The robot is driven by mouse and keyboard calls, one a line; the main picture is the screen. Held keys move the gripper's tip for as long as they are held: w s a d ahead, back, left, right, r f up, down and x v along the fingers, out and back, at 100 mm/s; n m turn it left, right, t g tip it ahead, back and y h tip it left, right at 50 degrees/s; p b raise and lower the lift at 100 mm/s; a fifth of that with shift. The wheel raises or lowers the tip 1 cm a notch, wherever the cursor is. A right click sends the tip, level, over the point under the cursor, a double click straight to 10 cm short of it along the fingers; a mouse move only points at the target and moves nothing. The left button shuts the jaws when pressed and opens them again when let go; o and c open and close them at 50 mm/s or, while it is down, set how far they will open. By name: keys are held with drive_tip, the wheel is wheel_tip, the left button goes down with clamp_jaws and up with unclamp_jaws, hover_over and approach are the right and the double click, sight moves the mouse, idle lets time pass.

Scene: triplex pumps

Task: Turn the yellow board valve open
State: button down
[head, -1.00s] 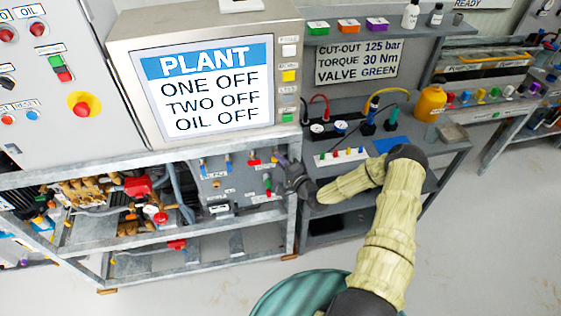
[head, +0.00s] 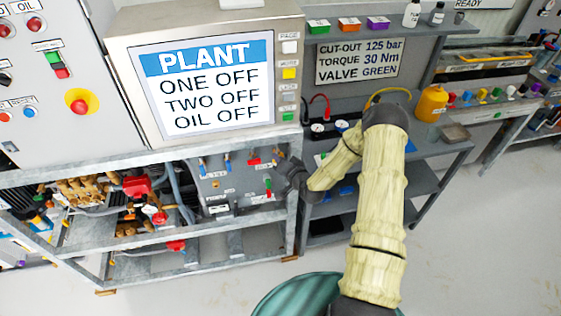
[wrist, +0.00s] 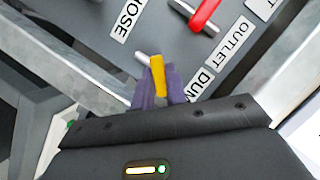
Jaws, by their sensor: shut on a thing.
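The yellow board valve's handle (wrist: 157,74) shows in the wrist view, standing between the purple fingers of my gripper (wrist: 160,84). The fingers are shut on it. A short metal stub sticks out beside the handle on the left. In the head view my gripper (head: 281,167) is at the right edge of the grey valve board (head: 230,186). There the yellow handle cannot be made out behind it.
A red handle (wrist: 205,14) sits close by on the board, beside the OUTLET label (wrist: 228,42). A green-and-red handle (head: 268,186) is just below left of my gripper. The steel rack's post (head: 292,225) stands right of the board. The floor at right is clear.

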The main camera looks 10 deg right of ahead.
drive_tip(key=n+h+b, duration=0.2)
drive_tip(key=n, duration=0.1)
drive_tip(key=n+h+b, duration=0.2)
drive_tip(key=n+b, duration=0.1)
drive_tip(key=shift+s+a+f+g, duration=0.1)
drive_tip(key=shift+a+g, duration=0.1)
drive_tip(key=shift+g, duration=0.2)
idle(0.4)
drive_tip(key=c, duration=1.4)
unclamp_jaws()
drive_tip(key=shift+c, duration=0.2)
drive_tip(key=v, duration=1.2)
drive_tip(key=shift+r, duration=0.25)
drive_tip(key=shift+p, duration=0.35)
